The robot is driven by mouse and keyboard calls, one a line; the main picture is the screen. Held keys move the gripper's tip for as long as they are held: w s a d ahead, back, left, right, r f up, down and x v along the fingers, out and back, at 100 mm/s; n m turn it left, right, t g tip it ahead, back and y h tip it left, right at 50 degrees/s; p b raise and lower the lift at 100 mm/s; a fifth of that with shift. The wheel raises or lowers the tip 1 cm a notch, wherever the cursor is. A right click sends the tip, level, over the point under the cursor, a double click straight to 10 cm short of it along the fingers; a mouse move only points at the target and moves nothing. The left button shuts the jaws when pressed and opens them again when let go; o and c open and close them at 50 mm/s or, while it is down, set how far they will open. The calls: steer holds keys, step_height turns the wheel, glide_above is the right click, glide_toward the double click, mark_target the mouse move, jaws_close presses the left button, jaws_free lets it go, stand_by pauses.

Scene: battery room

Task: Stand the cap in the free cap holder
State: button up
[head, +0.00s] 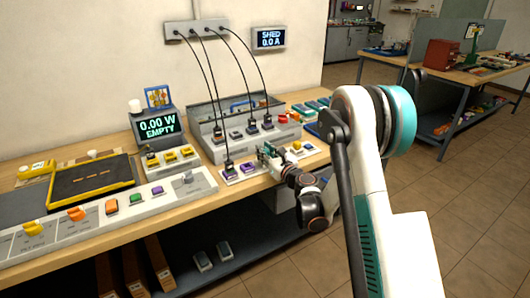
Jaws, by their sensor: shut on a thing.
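My gripper (270,157) is over the low pale strip (228,181) in front of the grey terminal box. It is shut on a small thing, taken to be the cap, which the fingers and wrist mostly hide. On the strip, a purple piece (247,168) sits just left of my gripper. A black plug on a cable (229,170) stands left of that. A yellow piece (297,146) and a blue piece (308,147) show to the right. Which holder is free cannot be told, since my gripper covers the middle of the strip.
The grey terminal box (210,150) with cabled plugs stands close behind my gripper. Black cables hang from a wall bar (195,28). A display (158,126) reads 0.00 W EMPTY. A switch panel (150,200) fills the bench's left front. Open floor lies at right.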

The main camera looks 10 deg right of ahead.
steer(key=shift+f, duration=0.55)
steer(key=o, duration=0.5)
steer(key=shift+o, duration=0.2)
